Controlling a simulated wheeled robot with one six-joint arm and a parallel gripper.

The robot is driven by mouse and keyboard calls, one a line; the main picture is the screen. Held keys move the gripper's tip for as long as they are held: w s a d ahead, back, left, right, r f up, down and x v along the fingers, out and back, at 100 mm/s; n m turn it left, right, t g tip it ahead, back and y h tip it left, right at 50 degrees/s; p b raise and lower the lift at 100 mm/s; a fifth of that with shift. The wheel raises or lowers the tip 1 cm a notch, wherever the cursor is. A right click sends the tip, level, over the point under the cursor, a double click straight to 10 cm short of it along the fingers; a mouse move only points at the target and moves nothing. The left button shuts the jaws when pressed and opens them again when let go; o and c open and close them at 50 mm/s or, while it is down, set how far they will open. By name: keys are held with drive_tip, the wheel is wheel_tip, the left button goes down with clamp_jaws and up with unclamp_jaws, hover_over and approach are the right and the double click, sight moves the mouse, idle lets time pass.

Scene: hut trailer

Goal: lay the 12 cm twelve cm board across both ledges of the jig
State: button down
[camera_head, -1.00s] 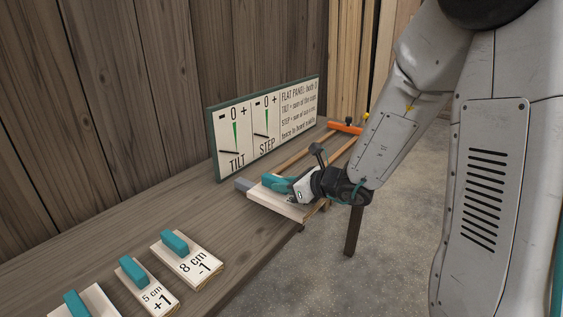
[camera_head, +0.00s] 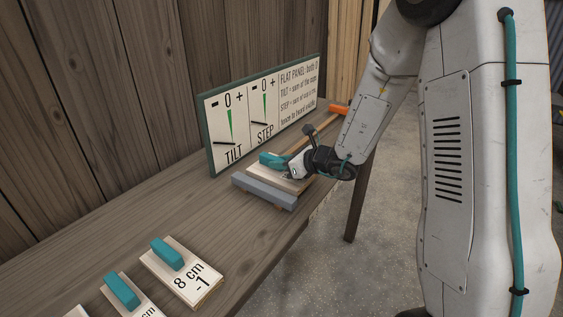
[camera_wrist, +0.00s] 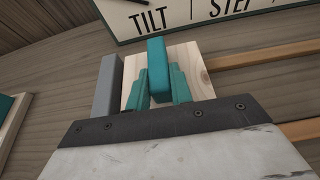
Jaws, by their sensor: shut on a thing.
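My gripper (camera_head: 288,165) is shut on the teal handle (camera_wrist: 157,68) of a pale wooden board, with a finger on each side in the wrist view. The board (camera_wrist: 192,62) is at the near end of the jig, beside its grey bar (camera_head: 264,190). The bar also shows left of the board in the wrist view (camera_wrist: 104,92). The jig's two wooden ledges (camera_wrist: 262,54) run off to the right there. The board's label is not readable, and my gripper hides part of it. I cannot tell whether the board rests on both ledges.
An orange bar (camera_head: 339,109) is at the jig's far end. A sign with TILT and STEP dials (camera_head: 262,112) stands behind the jig. The 8 cm board (camera_head: 183,272) and other handled boards lie at the front left. Bare bench (camera_head: 185,215) lies between.

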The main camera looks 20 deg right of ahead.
drive_tip(key=shift+w+a+f, duration=0.1)
drive_tip(key=shift+a+f, duration=0.1)
drive_tip(key=shift+f, duration=0.15)
drive_tip(key=shift+f, duration=0.1)
drive_tip(key=c, duration=1.3)
unclamp_jaws()
drive_tip(key=shift+d, duration=0.1)
drive_tip(key=shift+o, duration=0.2)
